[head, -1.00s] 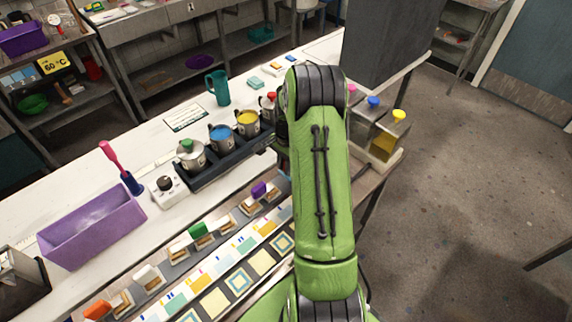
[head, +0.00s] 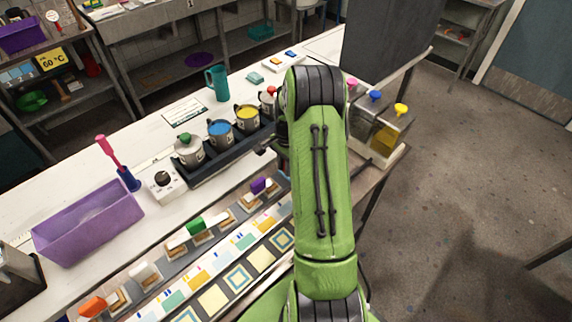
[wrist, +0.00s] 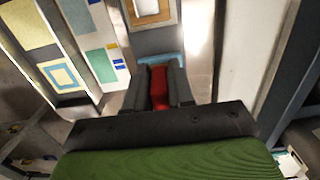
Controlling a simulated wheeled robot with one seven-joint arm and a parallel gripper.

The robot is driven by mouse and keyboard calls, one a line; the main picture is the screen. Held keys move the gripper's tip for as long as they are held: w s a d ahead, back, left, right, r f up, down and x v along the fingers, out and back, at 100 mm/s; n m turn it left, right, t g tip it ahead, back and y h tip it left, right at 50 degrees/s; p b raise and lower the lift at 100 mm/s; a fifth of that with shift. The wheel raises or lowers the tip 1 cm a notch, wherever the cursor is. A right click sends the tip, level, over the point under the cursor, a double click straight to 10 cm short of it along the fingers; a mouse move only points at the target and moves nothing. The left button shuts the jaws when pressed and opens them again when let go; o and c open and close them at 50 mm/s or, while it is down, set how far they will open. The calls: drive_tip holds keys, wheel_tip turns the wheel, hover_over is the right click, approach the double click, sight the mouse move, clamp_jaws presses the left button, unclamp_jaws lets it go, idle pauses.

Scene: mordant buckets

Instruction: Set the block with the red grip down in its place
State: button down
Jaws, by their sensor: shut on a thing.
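In the wrist view my gripper (wrist: 160,68) is shut on the red grip (wrist: 159,90) of a block. A light blue edge shows just beyond the fingertips; the rest of the block is hidden. A wood-framed piece with a white face (wrist: 148,8) lies on the grey rack strip beyond the fingers. In the head view my green arm hides the held block and most of my gripper. The grey rack (head: 175,250) bears blocks with orange (head: 93,305), white (head: 143,270), green (head: 194,224) and purple (head: 258,185) grips. I cannot tell which spot is the red one's.
A dark tray (head: 207,168) of metal buckets stands behind the rack. A purple bin (head: 88,222), a dial box (head: 165,185) and a teal mug (head: 218,83) stand on the white bench. A patterned strip (head: 240,278) runs along the front.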

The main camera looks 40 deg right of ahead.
idle(0.3)
drive_tip(key=c, duration=0.9)
unclamp_jaws()
drive_tip(key=r, duration=0.5)
drive_tip(key=r+p, duration=0.1)
drive_tip(key=r, duration=0.9)
drive_tip(key=shift+d+r, duration=0.35)
